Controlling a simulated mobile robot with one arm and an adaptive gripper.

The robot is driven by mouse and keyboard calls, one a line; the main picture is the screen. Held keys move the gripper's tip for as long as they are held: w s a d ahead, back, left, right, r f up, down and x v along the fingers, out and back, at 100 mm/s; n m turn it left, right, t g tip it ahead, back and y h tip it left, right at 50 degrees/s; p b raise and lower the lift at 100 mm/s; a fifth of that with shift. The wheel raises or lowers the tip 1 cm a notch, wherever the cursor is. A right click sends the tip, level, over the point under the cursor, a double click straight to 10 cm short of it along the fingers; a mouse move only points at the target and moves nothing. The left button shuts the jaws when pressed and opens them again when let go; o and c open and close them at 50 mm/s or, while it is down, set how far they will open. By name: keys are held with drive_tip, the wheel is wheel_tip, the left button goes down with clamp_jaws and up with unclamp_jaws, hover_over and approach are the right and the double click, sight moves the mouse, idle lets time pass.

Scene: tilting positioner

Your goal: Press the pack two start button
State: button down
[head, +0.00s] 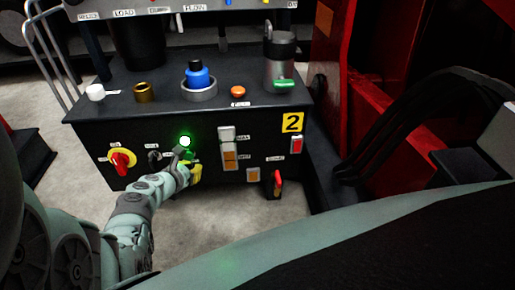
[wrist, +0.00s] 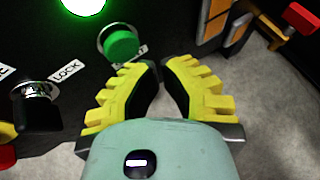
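The green push button (wrist: 121,43) sits in a metal ring on the dark front panel, with a partly hidden label below it. In the head view the green button (head: 188,157) is mostly covered by my gripper (head: 190,163). In the wrist view my gripper (wrist: 160,64) has yellow fingers whose tips come together, with nothing seen between them. The tips are just right of and below the button in that picture, seemingly apart from it. A lit green lamp (wrist: 83,3) is above the button, and also glows in the head view (head: 185,141).
A black knob labelled LOCK (wrist: 37,105) is left of the button. A red rotary switch (head: 121,160) is further left, orange indicators (head: 229,152) right. A red-handled lever (head: 277,184) sticks out lower right.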

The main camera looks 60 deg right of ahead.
drive_tip(key=s+a, duration=0.1)
drive_tip(key=s+a+p, duration=0.1)
drive_tip(key=a, duration=0.1)
drive_tip(key=shift+s+a+p, duration=0.2)
drive_tip(key=shift+s+p, duration=0.1)
drive_tip(key=shift+s, duration=0.1)
idle(0.6)
